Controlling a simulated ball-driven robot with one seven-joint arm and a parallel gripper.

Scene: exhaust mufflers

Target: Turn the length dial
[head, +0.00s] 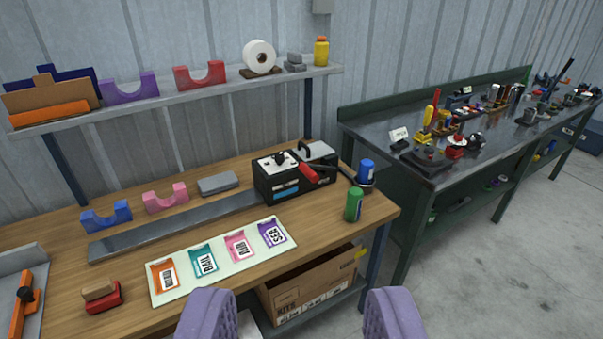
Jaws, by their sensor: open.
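A black boxy machine (290,178) with a light top, small dark knobs and a red-handled lever (309,174) stands at the back right of the wooden bench. I cannot tell for certain which of its small parts is the length dial. A long grey metal strip (165,228) runs left from the machine. My gripper (299,315) shows as two purple fingers at the bottom edge. It is open and empty, in front of the bench and well apart from the machine.
A green can (353,205) and a blue can (366,171) stand right of the machine. A card of colored labels (222,279) lies in front of the strip. A cardboard box (312,287) sits below the bench. A shelf (190,96) hangs above; a dark bench (425,182) stands right.

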